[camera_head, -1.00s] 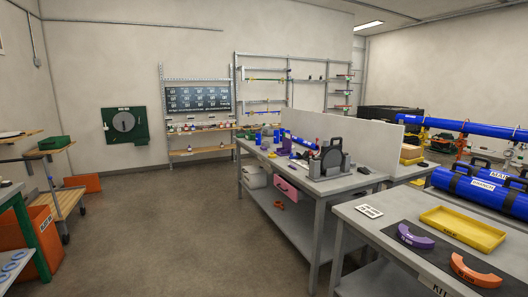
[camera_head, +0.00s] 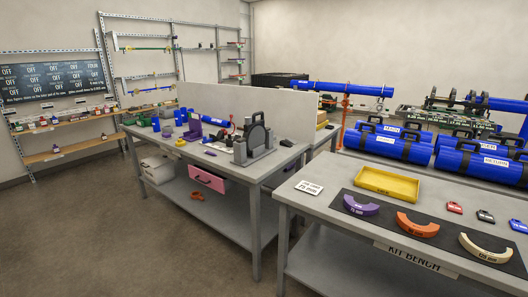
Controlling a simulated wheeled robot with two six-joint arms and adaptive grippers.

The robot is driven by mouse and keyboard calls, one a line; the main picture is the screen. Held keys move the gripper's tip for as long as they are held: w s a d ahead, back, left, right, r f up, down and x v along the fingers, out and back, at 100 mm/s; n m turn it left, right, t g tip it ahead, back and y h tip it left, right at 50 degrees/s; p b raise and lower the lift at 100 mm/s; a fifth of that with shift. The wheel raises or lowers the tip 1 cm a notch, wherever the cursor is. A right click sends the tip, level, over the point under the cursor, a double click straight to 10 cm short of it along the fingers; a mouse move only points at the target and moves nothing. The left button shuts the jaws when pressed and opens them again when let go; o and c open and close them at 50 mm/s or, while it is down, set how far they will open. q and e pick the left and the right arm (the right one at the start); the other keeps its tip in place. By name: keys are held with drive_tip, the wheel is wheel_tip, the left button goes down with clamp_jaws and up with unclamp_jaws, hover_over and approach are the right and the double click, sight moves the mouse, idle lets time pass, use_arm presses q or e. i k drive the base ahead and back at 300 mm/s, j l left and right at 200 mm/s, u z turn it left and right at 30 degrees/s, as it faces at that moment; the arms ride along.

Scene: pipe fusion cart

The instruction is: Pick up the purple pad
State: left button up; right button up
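The purple pad (camera_head: 361,206) is a curved, arc-shaped piece with a small label. It lies on a dark mat (camera_head: 388,222) on the kit bench at the right, left of a similar orange arc (camera_head: 417,224) and a cream arc (camera_head: 485,248). Nothing covers it. Neither of my grippers shows in the head view.
A yellow tray (camera_head: 388,184) sits behind the purple pad, and a white card (camera_head: 310,188) lies to its left. Small red and dark items (camera_head: 455,208) lie to the right. A second workbench (camera_head: 200,160) stands to the left. Floor (camera_head: 120,240) at the lower left is clear.

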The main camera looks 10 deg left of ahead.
sight(166, 136)
drive_tip(key=i+j, duration=0.25)
drive_tip(key=j, duration=0.45)
drive_tip(key=i+j+z, duration=0.15)
drive_tip(key=j, duration=0.6)
drive_tip(key=i+j, duration=0.35)
drive_tip(key=j, duration=0.4)
drive_tip(key=i+j+z, duration=0.1)
drive_tip(key=j, duration=0.65)
drive_tip(key=i+j, duration=0.3)
drive_tip(key=j, duration=0.5)
drive_tip(key=i+j+z, duration=0.15)
drive_tip(key=j, duration=0.6)
drive_tip(key=i+j, duration=0.2)
drive_tip(key=j, duration=0.6)
drive_tip(key=i+j+z, duration=0.1)
drive_tip(key=j, duration=0.65)
drive_tip(key=i+j+z, duration=0.1)
drive_tip(key=i, duration=0.3)
drive_tip(key=i+j+z, duration=0.1)
drive_tip(key=i+j, duration=0.15)
drive_tip(key=i+j+z, duration=0.15)
drive_tip(key=i, duration=0.35)
drive_tip(key=j, duration=0.1)
